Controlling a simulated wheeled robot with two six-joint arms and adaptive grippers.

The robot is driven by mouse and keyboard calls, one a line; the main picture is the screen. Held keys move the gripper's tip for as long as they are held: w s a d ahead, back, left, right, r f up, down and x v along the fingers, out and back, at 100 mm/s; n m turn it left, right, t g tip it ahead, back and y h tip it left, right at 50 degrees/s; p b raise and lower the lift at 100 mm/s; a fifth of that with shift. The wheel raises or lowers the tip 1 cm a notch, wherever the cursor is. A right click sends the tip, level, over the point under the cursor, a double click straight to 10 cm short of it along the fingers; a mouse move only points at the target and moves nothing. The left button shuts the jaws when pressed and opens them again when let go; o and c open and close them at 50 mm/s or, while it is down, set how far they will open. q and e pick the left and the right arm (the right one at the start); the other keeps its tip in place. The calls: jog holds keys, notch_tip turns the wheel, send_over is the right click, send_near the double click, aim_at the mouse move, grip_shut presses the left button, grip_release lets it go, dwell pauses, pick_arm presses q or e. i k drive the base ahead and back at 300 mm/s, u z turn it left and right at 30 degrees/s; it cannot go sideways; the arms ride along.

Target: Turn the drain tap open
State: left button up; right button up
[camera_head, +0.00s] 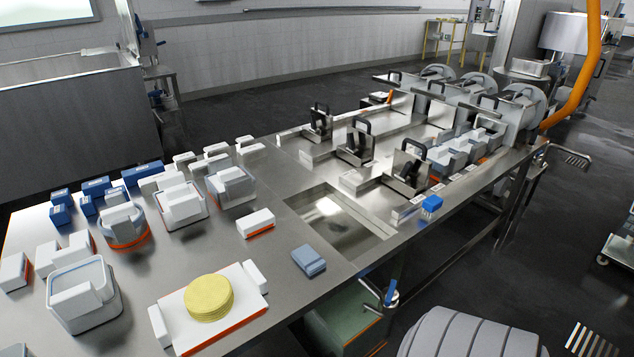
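What looks like the drain tap (389,293) is at the front edge of the steel table, below the sunken basin. It has a small blue part and thin metal parts, and it is too small to tell how its handle is turned. Neither of my grippers is in the head view, and nothing is seen touching the tap.
The steel table (285,263) holds a yellow round cheese on a white board (247,285), white moulds, blue blocks and press parts. A sunken basin (340,240) lies mid-table. A green bin (342,322) stands under the table near the tap. An orange tube (582,85) rises at right.

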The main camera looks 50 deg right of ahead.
aim_at(390, 295)
jog(key=u, duration=1)
jog(key=k, duration=0.75)
jog(key=z, duration=1.5)
